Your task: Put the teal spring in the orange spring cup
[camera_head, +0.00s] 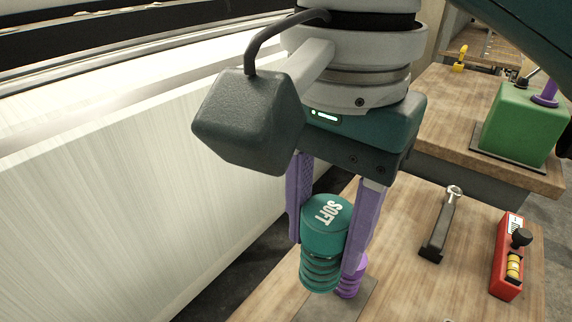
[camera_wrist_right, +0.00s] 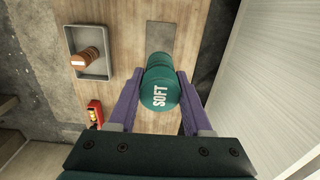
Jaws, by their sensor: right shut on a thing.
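My right gripper (camera_head: 338,215) is shut on the teal spring (camera_head: 322,260), a coil with a round teal cap marked SOFT. It holds the spring upright, cap up, at the near end of the wooden bench. The wrist view also shows the teal cap (camera_wrist_right: 159,92) between the purple fingers of the right gripper (camera_wrist_right: 158,98). In the wrist view an orange ribbed piece with a white label (camera_wrist_right: 86,60) is in a grey tray (camera_wrist_right: 103,72); I cannot tell whether it is a spring or the orange spring cup. My left gripper is not in view.
A purple spring (camera_head: 352,279) is partly hidden behind a finger. A grey plate (camera_wrist_right: 160,37) lies on the bench (camera_head: 400,285). A black tool (camera_head: 438,232) and a red level (camera_head: 510,258) lie to the right. A green box (camera_head: 520,125) stands farther back. A pale machine panel (camera_head: 110,220) borders the left.

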